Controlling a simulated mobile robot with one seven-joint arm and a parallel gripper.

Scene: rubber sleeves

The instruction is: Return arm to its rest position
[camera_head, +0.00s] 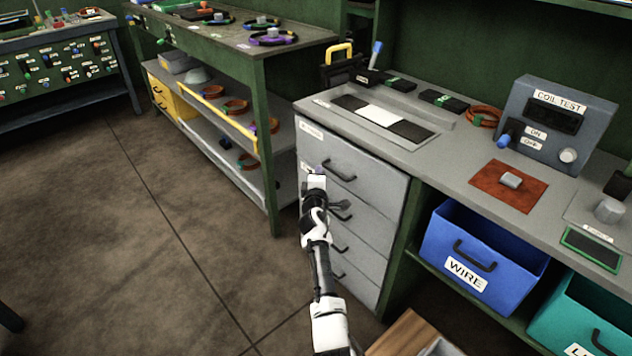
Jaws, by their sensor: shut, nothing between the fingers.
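My arm (318,262) reaches up from the bottom middle of the head view, stretched out toward the grey drawer cabinet. My gripper (317,172) is at its far end, in front of the upper drawers (345,160) and below the bench top's front edge. It is small in view; its fingers are shut with nothing between them. Whether it touches the drawer front cannot be told. The drawers look closed.
The grey bench top (450,165) carries a COIL TEST box (555,110) and a red mat (508,187). A blue WIRE bin (485,250) and a teal bin (585,315) sit below. A green-framed shelf bench (262,150) stands left. The floor (130,240) at left is open.

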